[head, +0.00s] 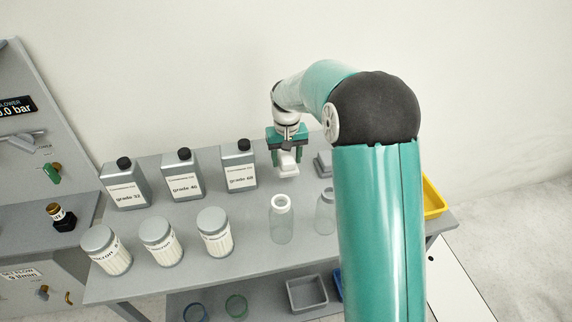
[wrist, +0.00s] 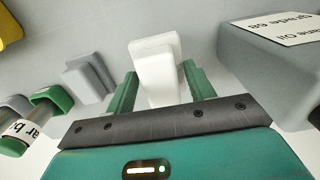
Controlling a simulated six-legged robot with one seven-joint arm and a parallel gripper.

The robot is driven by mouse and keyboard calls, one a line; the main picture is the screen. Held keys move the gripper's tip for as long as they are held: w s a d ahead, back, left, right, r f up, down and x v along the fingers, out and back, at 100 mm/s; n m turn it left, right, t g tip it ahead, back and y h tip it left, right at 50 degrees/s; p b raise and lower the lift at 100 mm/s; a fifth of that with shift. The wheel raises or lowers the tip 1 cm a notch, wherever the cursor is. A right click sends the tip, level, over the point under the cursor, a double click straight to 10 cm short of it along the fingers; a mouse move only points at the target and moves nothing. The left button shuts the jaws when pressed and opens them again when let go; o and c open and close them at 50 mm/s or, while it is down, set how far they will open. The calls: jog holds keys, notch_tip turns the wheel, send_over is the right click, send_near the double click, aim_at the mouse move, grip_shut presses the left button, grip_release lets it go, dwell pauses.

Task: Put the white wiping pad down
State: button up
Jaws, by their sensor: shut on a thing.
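My gripper (head: 287,158) is shut on the white wiping pad (head: 288,168), at the back of the grey table just right of the grade 68 bottle. In the wrist view the white pad (wrist: 158,72) sits between the two green fingers of my gripper (wrist: 160,88). The pad looks like a block with a stepped top. I cannot tell whether its underside touches the table.
The grade 68 bottle (head: 239,166) stands close on the left. A grey block (head: 323,163) lies close on the right. Clear jars (head: 282,222) stand in front, and white-labelled jars (head: 215,233) are front left. A yellow tray (head: 433,200) is at the right edge.

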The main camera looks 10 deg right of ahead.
jog(key=shift+w+f, duration=0.25)
jog(key=shift+w, duration=0.05)
jog(key=shift+w+f, duration=0.15)
jog(key=shift+f, duration=0.75)
jog(key=shift+w+f, duration=0.1)
jog(key=shift+f, duration=0.8)
jog(key=shift+f, duration=0.2)
jog(key=o, duration=1)
jog(key=shift+o, duration=0.2)
jog(key=shift+r, duration=0.1)
